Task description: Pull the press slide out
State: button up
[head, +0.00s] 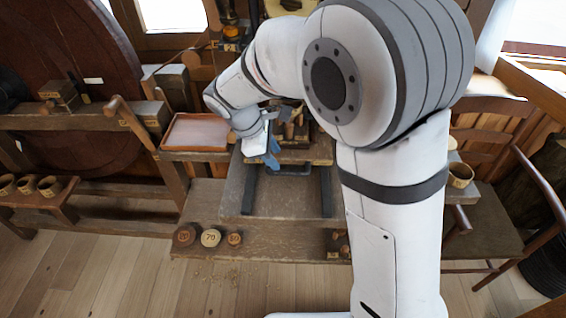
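My gripper (272,158), with blue fingers, points down at the front left of the wooden press in the head view. A dark horizontal bar (290,171) shows just right of the fingertips, along the front of what looks like the press slide (318,156). Two dark rails (326,192) run forward over the grey-brown bench top. The fingers look close to the bar's left end, but I cannot tell whether they touch it. The finger gap is too small to read. My arm hides the right and back of the press.
A shallow tray with a pale bottom (197,132) stands left of the press. Round numbered discs (211,237) sit below the bench front. Small bowls (49,186) stand on a low bench at far left. A chair (535,185) stands at right. The bench top between the rails looks clear.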

aim_at(284, 173)
jog(key=x, duration=0.7)
jog(key=shift+d, duration=0.1)
jog(key=shift+c, duration=0.5)
grip_shut()
